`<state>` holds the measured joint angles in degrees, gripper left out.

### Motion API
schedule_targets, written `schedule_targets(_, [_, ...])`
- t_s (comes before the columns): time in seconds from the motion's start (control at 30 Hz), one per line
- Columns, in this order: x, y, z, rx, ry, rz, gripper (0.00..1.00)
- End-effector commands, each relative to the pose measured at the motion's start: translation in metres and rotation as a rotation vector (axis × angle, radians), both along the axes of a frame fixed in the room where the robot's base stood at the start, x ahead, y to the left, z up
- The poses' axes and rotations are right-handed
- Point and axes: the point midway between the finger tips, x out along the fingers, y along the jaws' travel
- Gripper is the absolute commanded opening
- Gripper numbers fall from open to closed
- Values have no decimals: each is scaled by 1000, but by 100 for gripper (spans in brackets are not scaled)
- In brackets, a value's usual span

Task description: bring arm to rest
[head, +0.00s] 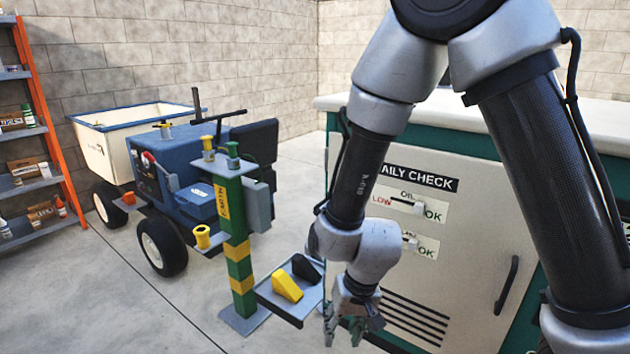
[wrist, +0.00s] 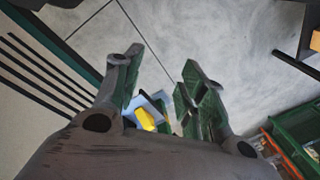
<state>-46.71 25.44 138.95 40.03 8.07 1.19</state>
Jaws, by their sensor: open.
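My gripper (head: 345,322) hangs at the end of my bent arm, low in front of the cream cabinet, with its fingers pointing down. In the wrist view my gripper (wrist: 160,85) has its two fingers spread apart, with nothing between the tips but concrete floor. Part of something yellow (wrist: 145,119) and light blue shows behind the fingers, mostly hidden. My arm is folded, with its elbow near the top of the head view.
A cream cabinet (head: 470,255) marked "DAILY CHECK" stands close behind my arm. A grey tray (head: 306,305) with yellow and black wedges is just left of my gripper, on a green and yellow post (head: 237,235). A blue tractor (head: 185,178) and orange shelving (head: 45,110) stand farther left.

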Motion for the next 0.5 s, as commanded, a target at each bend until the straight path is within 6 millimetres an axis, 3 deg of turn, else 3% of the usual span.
schedule_targets(0.03, [-1, -12, 28, 20, 37, 46, 41])
schedule_targets(0.2, [-13, -77, 109, 2, 121, 191, 41])
schedule_targets(0.5, [-38, -220, 225, -130, 16, 176, 41])
